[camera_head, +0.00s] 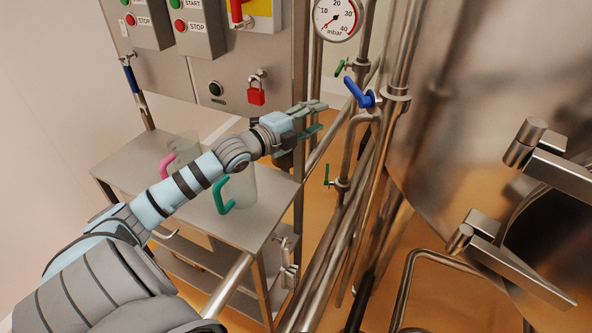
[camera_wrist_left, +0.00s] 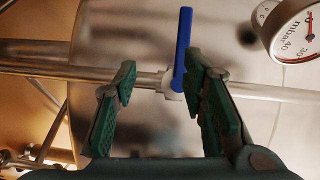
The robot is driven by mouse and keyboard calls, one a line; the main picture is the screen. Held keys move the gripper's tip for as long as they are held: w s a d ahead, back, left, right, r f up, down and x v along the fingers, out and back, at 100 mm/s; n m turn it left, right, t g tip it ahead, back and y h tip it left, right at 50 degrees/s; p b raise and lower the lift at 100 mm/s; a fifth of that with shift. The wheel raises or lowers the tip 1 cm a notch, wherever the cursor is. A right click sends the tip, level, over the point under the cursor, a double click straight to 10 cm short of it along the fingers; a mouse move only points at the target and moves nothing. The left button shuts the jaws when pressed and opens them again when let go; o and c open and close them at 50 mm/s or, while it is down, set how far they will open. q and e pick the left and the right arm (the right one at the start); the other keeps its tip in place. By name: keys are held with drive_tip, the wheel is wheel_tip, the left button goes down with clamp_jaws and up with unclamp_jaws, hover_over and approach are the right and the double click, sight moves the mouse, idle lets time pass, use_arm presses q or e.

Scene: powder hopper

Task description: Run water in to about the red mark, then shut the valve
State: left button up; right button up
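A valve with a blue lever (camera_head: 358,92) sits on a vertical steel pipe beside the big tank. In the left wrist view the blue lever (camera_wrist_left: 183,48) lies beyond the fingertips, closer to the right-hand finger. My left gripper (camera_head: 319,116) is open and empty, left of and a little below the lever in the head view. Its two green-padded fingers (camera_wrist_left: 160,70) stand wide apart in the left wrist view. The lever looks clear of the fingers. I cannot make out the red fill mark or any water level. My right gripper is not in view.
A steel cart (camera_head: 120,166) holds clear jugs with a pink handle (camera_head: 167,165) and a green handle (camera_head: 222,197). Small green valve levers (camera_head: 327,175) sit on nearby pipes. A mbar gauge (camera_head: 338,17) hangs above. The steel tank (camera_head: 470,90) with an open hatch fills the right.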

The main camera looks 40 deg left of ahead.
use_arm(q)
drive_tip(key=s+d+f+n+g+y, duration=0.1)
drive_tip(key=s+f+n+g, duration=0.1)
drive_tip(key=f, duration=0.8)
drive_tip(key=s+d+f+n+g+y+b, duration=0.1)
drive_tip(key=s+d+f+n+g, duration=0.1)
drive_tip(key=f, duration=0.8)
drive_tip(key=s+n, duration=0.1)
drive_tip(key=n, duration=0.1)
drive_tip(key=shift+s+d+n+g, duration=0.15)
drive_tip(key=shift+s+n+g, duration=0.15)
drive_tip(key=shift+s+g, duration=0.1)
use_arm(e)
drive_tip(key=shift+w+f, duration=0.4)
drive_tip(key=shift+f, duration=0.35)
